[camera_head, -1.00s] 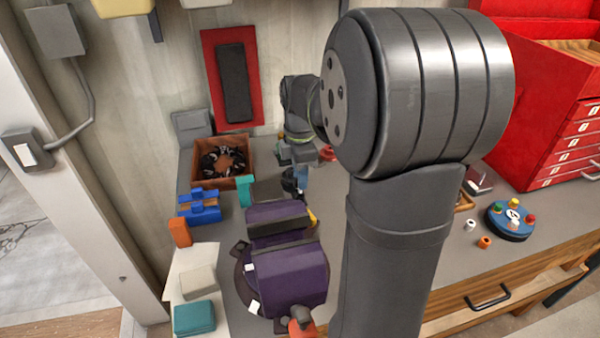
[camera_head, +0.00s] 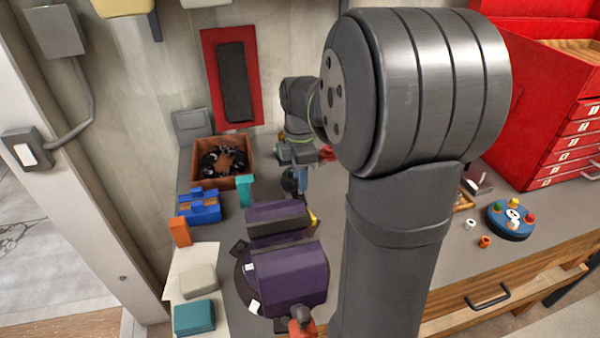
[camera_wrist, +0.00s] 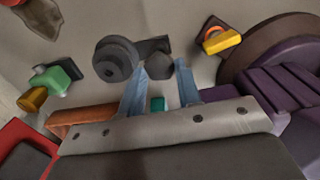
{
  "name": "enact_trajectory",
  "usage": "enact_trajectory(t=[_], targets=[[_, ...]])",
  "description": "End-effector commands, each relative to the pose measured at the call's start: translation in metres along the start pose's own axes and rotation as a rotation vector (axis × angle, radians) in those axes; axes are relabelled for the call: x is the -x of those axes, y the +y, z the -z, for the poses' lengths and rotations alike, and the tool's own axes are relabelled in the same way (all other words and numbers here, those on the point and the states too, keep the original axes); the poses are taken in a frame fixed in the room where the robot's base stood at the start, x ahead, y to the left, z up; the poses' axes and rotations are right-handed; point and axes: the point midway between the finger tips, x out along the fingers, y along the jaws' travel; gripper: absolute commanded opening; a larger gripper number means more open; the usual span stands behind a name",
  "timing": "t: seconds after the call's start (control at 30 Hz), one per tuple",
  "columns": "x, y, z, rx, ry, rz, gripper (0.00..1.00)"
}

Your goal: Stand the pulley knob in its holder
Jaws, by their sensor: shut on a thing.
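My gripper (camera_head: 299,182) is over the grey bench, behind the purple blocks, and small in the head view. In the wrist view, the two blue fingers of my gripper (camera_wrist: 161,76) point up the picture. A dark grey faceted piece (camera_wrist: 158,67), which looks like the pulley knob, sits between the fingertips, and they are shut on it. A dark stepped round part (camera_wrist: 113,60) shows just left of it; I cannot tell whether the two are joined. I cannot tell for certain which thing is the holder. The lower ends of the fingers are hidden by the gripper body.
Purple blocks (camera_head: 297,275) stand close in front of the gripper. A brown box of dark parts (camera_head: 240,182), a teal block (camera_head: 245,190), a blue piece (camera_head: 199,210) and an orange block (camera_head: 180,231) are to the left. A red drawer cabinet (camera_head: 560,150) stands right.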

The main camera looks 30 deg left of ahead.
Motion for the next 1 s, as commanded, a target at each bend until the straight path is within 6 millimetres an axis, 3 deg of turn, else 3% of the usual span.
enact_trajectory(t=[0.93,0.97,1.0], targets=[[-0.014,0.0,0.0,0.0,0.0,0.0,0.0],[-0.014,0.0,0.0,0.0,0.0,0.0,0.37],[-0.014,0.0,0.0,0.0,0.0,0.0,0.45]])
